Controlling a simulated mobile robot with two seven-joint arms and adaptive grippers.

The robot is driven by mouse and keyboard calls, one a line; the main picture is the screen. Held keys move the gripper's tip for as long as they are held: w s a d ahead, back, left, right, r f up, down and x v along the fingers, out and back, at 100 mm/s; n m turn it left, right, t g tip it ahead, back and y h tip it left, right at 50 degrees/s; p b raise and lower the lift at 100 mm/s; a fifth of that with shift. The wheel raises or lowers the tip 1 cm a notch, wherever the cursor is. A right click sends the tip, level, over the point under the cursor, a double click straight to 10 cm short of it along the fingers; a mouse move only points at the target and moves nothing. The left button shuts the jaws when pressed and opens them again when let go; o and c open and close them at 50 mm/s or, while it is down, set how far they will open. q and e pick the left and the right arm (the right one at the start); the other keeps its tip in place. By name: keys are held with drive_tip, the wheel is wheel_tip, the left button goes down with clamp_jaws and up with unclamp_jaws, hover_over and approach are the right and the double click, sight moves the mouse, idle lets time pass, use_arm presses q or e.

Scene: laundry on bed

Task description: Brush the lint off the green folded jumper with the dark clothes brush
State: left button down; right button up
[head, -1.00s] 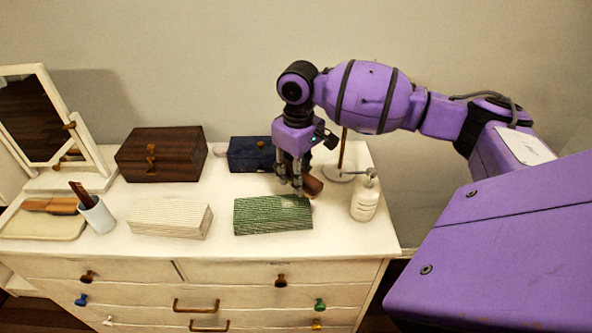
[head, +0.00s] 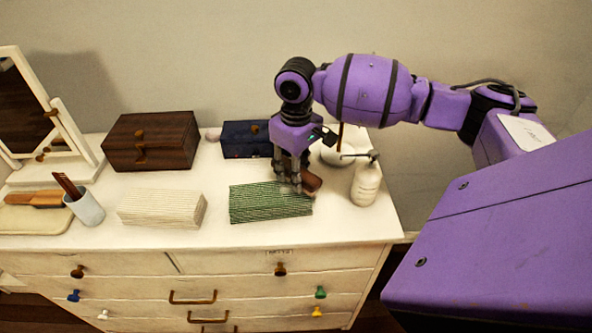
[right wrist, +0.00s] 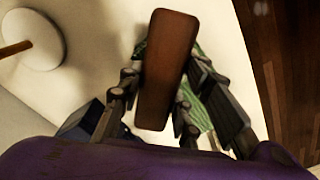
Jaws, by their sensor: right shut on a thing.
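The green folded jumper (head: 262,203) lies on the white dresser top. In the right wrist view the jumper (right wrist: 205,105) shows partly behind the brush and fingers. My right gripper (head: 292,184) is shut on the dark brown clothes brush (head: 311,183), over the jumper's back right end. In the right wrist view the brush (right wrist: 165,70) sits between the fingers. I cannot tell whether its underside touches the jumper, and I see no lint clearly. My left gripper is not in view.
A white pump bottle (head: 365,183) stands right of the jumper, and a cream folded cloth (head: 160,208) lies left. Behind are a dark blue box (head: 243,139), a brown wooden box (head: 150,140) and a round-based stand (head: 342,152). A cup (head: 86,208) with a comb stands further left.

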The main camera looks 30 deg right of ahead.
sight(281, 188)
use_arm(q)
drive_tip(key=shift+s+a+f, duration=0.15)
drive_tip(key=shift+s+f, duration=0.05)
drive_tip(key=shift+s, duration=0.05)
use_arm(e)
drive_tip(key=shift+f, duration=0.25)
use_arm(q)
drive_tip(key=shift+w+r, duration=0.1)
use_arm(e)
drive_tip(key=shift+f, duration=0.8)
drive_tip(key=shift+w+a+r, duration=0.1)
drive_tip(key=shift+w+a, duration=0.1)
drive_tip(key=shift+a, duration=0.25)
drive_tip(key=shift+w+a+r, duration=0.1)
drive_tip(key=shift+w+a, duration=0.1)
drive_tip(key=shift+a, duration=0.2)
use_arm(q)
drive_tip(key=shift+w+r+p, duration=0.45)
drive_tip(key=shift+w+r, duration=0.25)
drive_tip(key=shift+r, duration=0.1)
use_arm(e)
drive_tip(key=shift+w+a, duration=0.25)
drive_tip(key=shift+a, duration=0.25)
drive_tip(key=shift+w+a, duration=0.25)
drive_tip(key=shift+a, duration=0.25)
